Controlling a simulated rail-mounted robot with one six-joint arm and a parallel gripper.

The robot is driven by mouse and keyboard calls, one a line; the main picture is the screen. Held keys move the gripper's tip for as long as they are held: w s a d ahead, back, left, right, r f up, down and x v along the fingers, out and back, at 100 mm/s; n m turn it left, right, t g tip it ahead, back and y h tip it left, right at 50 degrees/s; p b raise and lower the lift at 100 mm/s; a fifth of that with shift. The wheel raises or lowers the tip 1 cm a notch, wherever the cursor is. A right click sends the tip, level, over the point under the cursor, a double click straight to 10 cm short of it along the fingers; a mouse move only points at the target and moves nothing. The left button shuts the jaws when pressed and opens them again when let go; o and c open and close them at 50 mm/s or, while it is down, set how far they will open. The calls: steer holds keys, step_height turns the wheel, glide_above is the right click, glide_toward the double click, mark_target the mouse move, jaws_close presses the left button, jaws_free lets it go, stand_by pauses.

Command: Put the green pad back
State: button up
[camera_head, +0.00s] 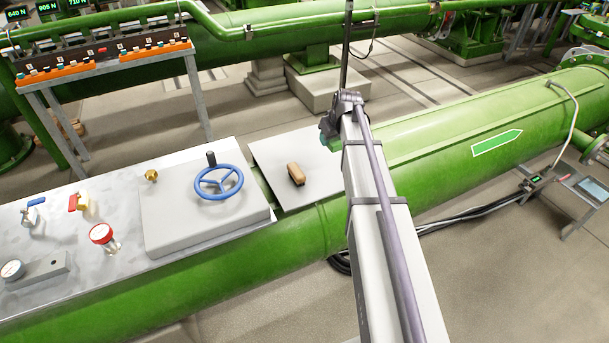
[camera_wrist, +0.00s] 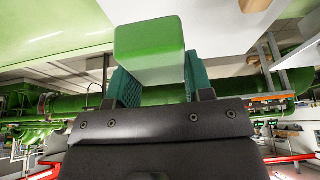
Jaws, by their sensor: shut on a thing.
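The green pad (camera_wrist: 150,38), a block with a green face and a paler side, sits between the teal fingers of my gripper (camera_wrist: 157,78) in the wrist view. My gripper is shut on it. In the head view my gripper (camera_head: 331,138) is at the far end of my arm, beside the right edge of a pale flat plate (camera_head: 318,150) on the green pipe. A small green patch shows there, but my arm hides most of the gripper and pad. I cannot tell the exact height above the plate.
A brown block (camera_head: 296,174) lies on the plate. Left of it, a grey raised panel carries a blue handwheel (camera_head: 219,182) with an upright knob. Further left are a red-topped valve (camera_head: 102,234) and gauges. A rack with orange strips (camera_head: 105,62) stands behind.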

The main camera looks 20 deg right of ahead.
steer(key=shift+f, duration=0.1)
steer(key=b, duration=0.7)
glide_above(329, 165)
steer(key=s, duration=0.1)
step_height(329, 165, down, 7)
steer(key=shift+d+r, duration=0.1)
steer(key=shift+r, duration=0.05)
step_height(329, 165, down, 4)
steer(key=b, duration=0.3)
steer(key=shift+r, duration=0.1)
steer(key=shift+s+r, duration=0.1)
steer(key=shift+r, duration=0.2)
steer(key=shift+f, duration=0.15)
steer(key=o, duration=0.8)
steer(key=shift+o, duration=0.2)
